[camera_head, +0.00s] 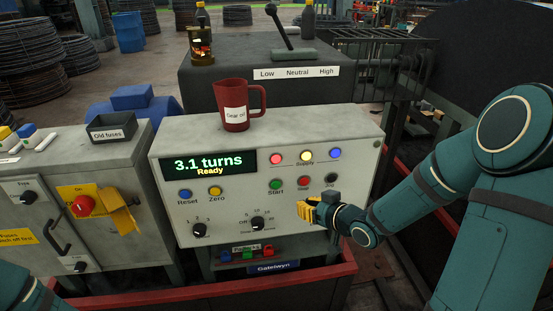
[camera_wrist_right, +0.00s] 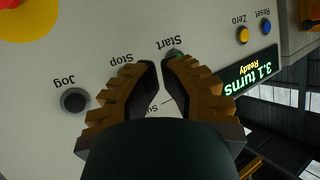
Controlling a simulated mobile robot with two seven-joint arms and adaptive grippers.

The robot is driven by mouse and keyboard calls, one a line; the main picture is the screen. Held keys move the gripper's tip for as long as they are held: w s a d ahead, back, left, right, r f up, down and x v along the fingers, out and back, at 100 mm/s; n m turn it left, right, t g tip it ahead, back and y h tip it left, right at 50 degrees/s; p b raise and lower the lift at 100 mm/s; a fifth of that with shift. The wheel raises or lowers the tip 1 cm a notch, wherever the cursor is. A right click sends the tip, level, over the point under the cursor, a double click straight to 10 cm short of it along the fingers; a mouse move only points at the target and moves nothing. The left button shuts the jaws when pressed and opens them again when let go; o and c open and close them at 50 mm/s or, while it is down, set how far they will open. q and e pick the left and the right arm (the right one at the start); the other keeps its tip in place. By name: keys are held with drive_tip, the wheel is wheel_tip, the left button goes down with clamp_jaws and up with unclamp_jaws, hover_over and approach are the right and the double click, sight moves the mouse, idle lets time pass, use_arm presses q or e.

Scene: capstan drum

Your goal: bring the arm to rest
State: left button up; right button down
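My right arm (camera_head: 460,180) reaches in from the right in the head view. Its right gripper (camera_head: 304,209) hangs in front of the grey control panel, just below the red button (camera_head: 303,183). The right wrist view shows the gripper's fingers (camera_wrist_right: 161,63) slightly apart, with bare panel between them and nothing held. I cannot tell whether a fingertip touches the panel. My left arm (camera_head: 22,288) shows only at the lower left corner; its gripper is out of view.
The panel display (camera_head: 208,164) reads "3.1 turns, Ready". A dark red Gear oil jug (camera_head: 236,105) stands on the panel's top. A lever (camera_head: 282,27) rises behind it. An Old fuses tray (camera_head: 112,128) sits on the left cabinet. A red-rimmed bin (camera_head: 330,274) lies below the panel.

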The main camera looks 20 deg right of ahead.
drive_tip(key=s+a+f+m+g, duration=0.1)
drive_tip(key=s+a+f+g, duration=0.4)
drive_tip(key=a+f, duration=0.5)
drive_tip(key=s+a+f+m+g, duration=0.1)
drive_tip(key=s+a+f+g, duration=0.5)
drive_tip(key=s+a+f, duration=0.4)
wheel_tip(320, 180, down, 3)
drive_tip(key=shift+s+r+m, duration=0.15)
drive_tip(key=shift+s+m, duration=0.15)
drive_tip(key=shift+m, duration=0.1)
